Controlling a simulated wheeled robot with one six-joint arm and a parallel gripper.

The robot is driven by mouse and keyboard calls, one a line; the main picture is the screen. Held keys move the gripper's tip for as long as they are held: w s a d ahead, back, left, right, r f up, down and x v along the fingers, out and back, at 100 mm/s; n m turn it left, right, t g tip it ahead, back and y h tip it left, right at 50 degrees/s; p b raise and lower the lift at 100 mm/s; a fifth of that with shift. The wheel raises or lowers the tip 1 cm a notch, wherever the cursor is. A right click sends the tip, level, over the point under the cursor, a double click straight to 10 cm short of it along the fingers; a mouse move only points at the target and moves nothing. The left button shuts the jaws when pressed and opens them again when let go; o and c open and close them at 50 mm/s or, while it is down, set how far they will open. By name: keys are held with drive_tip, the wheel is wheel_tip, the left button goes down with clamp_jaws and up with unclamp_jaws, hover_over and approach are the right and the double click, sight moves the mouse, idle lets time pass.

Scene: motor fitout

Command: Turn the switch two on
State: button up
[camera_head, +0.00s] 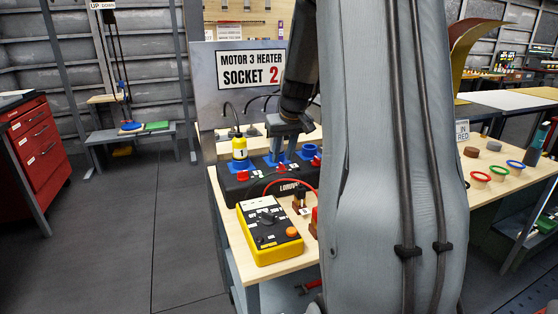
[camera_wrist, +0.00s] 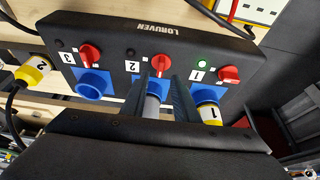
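The black switch box (camera_wrist: 130,30) shows upside down in the wrist view and stands on the bench in the head view (camera_head: 228,187). The red knob of switch two (camera_wrist: 161,62) is at its middle, beside a dark lamp (camera_wrist: 131,52). Below it is blue socket two (camera_wrist: 157,82), with a grey cylindrical piece (camera_wrist: 152,106) in front. My gripper (camera_wrist: 160,76) is open, its fingers either side of the grey piece and their tips near the knob; contact cannot be told. In the head view my gripper (camera_head: 286,124) is above the box's middle.
Switch one (camera_wrist: 228,74) has a lit green lamp (camera_wrist: 202,65) and yellow plug 1 (camera_wrist: 209,112) in its socket. Switch three's knob (camera_wrist: 90,53) is above an empty blue socket (camera_wrist: 94,83). A yellow plug marked 2 (camera_wrist: 33,70) lies beside the box. A yellow meter (camera_head: 267,228) sits in front.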

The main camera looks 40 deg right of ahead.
sight(282, 167)
drive_tip(key=shift+x, duration=1.45)
drive_tip(key=shift+c, duration=0.2)
